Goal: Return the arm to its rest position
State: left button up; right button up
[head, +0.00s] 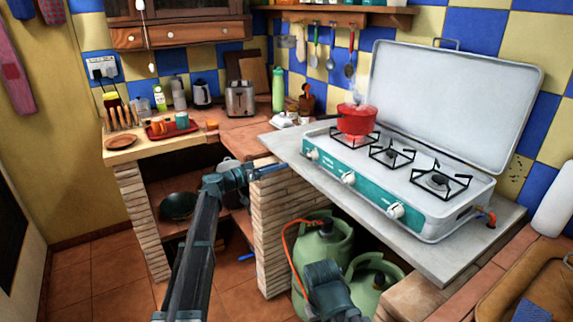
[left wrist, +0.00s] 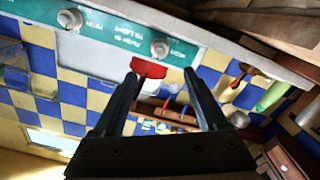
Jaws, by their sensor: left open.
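My left gripper (head: 270,170) is in front of the brick counter, near the front left corner of the grey slab under the stove. In the left wrist view its two fingers (left wrist: 162,95) are apart, with nothing between them. The arm reaches up from the bottom of the head view. A dark part of my own arm also shows at the bottom centre of that view; my right gripper does not show.
A camping stove (head: 430,205) with its lid raised stands on the grey slab (head: 420,245). A steaming red pot (head: 357,120) sits on its left burner. Green gas bottles (head: 322,255) stand below. A toaster (head: 240,98) and a red tray (head: 172,129) are on the left counter.

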pick_arm(q)
jog(key=shift+s+a, duration=0.2)
jog(key=shift+a, duration=0.1)
jog(key=s+d+f+m+g+y, duration=0.1)
jog(key=s+d+f+g+y, duration=0.1)
jog(key=s+d+f+g, duration=0.65)
jog(key=s+d+f+g+y, duration=0.15)
jog(key=s+f+y, duration=0.35)
jog(key=s, duration=0.7)
jog(key=s+d+f+y, duration=0.25)
jog(key=s+f, duration=0.35)
jog(key=s, duration=0.6)
jog(key=s+a+f+n+y, duration=0.1)
jog(key=s+a+n+y, duration=0.1)
jog(key=s+a+y, duration=0.3)
jog(key=s+a+n+y, duration=0.1)
jog(key=s+a+y, duration=0.1)
jog(key=s, duration=0.5)
notch_tip(320, 180, up, 17)
jog(key=p, duration=1.8)
jog(key=shift+w+g+h, duration=0.25)
jog(key=shift+g+h, duration=0.1)
jog(key=shift+g, duration=0.05)
